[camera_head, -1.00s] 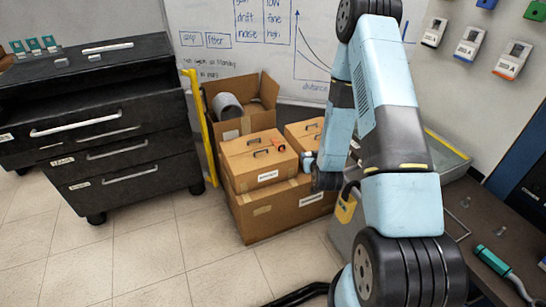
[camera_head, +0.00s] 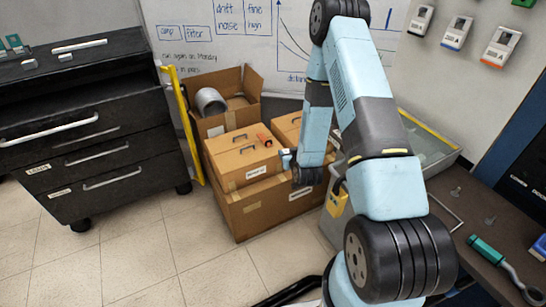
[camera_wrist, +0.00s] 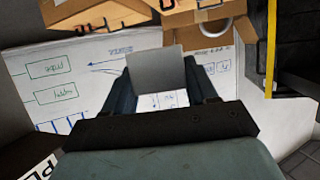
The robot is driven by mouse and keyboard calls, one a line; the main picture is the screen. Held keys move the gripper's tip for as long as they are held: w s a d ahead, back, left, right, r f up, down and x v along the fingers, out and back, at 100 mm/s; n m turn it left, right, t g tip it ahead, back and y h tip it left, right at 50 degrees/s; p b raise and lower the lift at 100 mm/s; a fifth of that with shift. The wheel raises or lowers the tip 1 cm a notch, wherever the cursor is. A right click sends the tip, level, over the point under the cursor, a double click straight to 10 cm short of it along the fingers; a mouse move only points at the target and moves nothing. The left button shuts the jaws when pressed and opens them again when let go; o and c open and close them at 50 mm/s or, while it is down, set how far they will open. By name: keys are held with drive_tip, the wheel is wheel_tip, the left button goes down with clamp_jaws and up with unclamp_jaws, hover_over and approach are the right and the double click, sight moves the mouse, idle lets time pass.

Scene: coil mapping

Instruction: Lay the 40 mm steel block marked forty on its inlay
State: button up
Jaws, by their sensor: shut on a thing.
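My gripper (camera_wrist: 163,82) is shut on a plain grey block (camera_wrist: 158,66), which shows between the two dark fingers in the wrist view. No marking can be read on the face that shows. In the head view my arm reaches up and folds down in front of the boxes. The block cannot be made out there. I do not see an inlay in either view.
Cardboard boxes (camera_head: 265,212) are stacked behind my arm. A black drawer cabinet (camera_head: 95,130) stands left, with bare floor before it. A dark bench (camera_head: 470,215) with a teal-handled tool (camera_head: 487,250) is at right. A whiteboard (camera_head: 200,30) is behind.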

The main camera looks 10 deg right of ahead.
drive_tip(key=a+f+n+y, duration=0.3)
drive_tip(key=a+f, duration=0.6)
drive_tip(key=f, duration=0.6)
hover_over(269, 175)
drive_tip(key=s+d, duration=0.1)
drive_tip(key=s, duration=0.3)
wheel_tip(269, 175, down, 9)
drive_tip(key=shift+r, duration=0.15)
drive_tip(key=shift+w+d+f+g, duration=0.15)
drive_tip(key=shift+w+f+g, duration=0.15)
drive_tip(key=shift+f, duration=1.6)
drive_tip(key=shift+f, duration=0.1)
drive_tip(key=o, duration=1.2)
